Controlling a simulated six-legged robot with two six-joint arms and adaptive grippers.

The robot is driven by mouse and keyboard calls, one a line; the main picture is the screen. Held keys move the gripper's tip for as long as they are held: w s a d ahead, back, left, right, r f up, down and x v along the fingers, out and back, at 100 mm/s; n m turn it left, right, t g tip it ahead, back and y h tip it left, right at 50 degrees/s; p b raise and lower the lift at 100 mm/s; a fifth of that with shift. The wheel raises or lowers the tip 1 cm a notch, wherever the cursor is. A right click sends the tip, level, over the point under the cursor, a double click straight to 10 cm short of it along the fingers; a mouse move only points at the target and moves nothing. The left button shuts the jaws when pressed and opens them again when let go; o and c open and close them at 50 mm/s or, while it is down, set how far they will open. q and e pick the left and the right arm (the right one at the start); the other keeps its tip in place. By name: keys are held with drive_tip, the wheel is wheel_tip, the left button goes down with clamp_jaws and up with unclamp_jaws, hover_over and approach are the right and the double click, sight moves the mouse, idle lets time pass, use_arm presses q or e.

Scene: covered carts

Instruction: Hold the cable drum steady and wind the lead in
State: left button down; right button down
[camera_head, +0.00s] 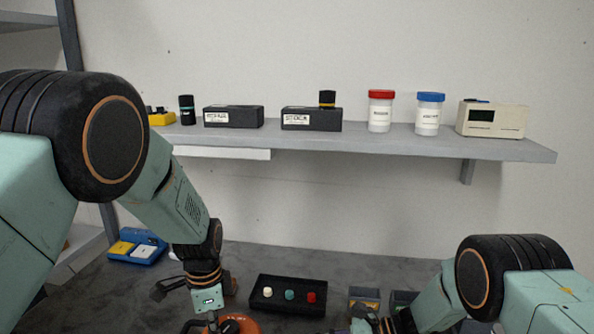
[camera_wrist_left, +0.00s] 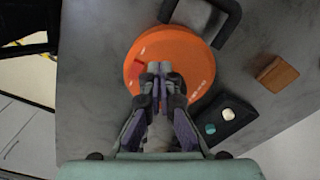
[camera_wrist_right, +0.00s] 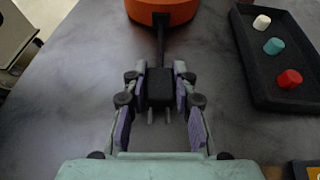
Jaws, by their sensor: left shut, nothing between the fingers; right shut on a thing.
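The orange cable drum (camera_wrist_left: 196,68) lies on the grey table below my left gripper. It also shows in the head view (camera_head: 240,322) at the bottom edge and in the right wrist view (camera_wrist_right: 165,10) at the top. My left gripper (camera_wrist_left: 157,70) is shut and empty over the drum's face; whether it touches the drum I cannot tell. My right gripper (camera_wrist_right: 160,80) is shut on a black plug (camera_wrist_right: 160,88) with metal pins. The dark lead (camera_wrist_right: 160,45) runs straight from the plug to the drum. A dark grey bracket-like part (camera_wrist_left: 200,15) sits at the drum's far side.
A black tray (camera_head: 265,303) with white, teal and red pieces stands right of the drum. A brown block (camera_wrist_left: 277,74) lies near it. A blue bin (camera_head: 140,255) stands at the left. The shelf (camera_head: 350,142) above holds boxes and jars.

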use_arm(q)
drive_tip(key=shift+w+d, duration=0.35)
idle(0.5)
drive_tip(key=shift+w+a, duration=0.3)
drive_tip(key=shift+w, duration=0.1)
idle(0.5)
drive_tip(key=shift+w, duration=0.4)
drive_tip(key=shift+a, duration=0.25)
drive_tip(key=shift+a, duration=0.25)
wheel_tip(320, 180, up, 6)
idle(0.7)
drive_tip(key=shift+d, duration=0.1)
